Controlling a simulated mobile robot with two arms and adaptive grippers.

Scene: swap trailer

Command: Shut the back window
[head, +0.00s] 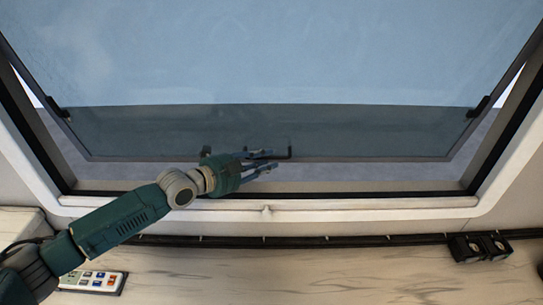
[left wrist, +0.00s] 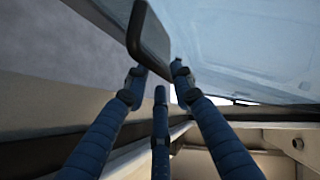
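The back window (head: 300,75) is a tinted pane that stands open. Its lower edge is tilted outward, with a gap between it and the white window frame (head: 370,208). A black handle (head: 289,153) sits at the pane's lower edge. My left gripper (head: 270,163) reaches across the sill to this handle. In the left wrist view, the handle (left wrist: 152,42) lies at the tips of the spread fingers (left wrist: 158,80), with space between the fingers. I cannot tell whether a finger touches it. My right gripper is in neither view.
A wooden counter (head: 300,270) runs below the window. A panel with coloured buttons (head: 92,281) lies at its left, and black sockets (head: 480,246) are at the right. Black side stays (head: 479,106) join the pane and frame. The sill to the right is clear.

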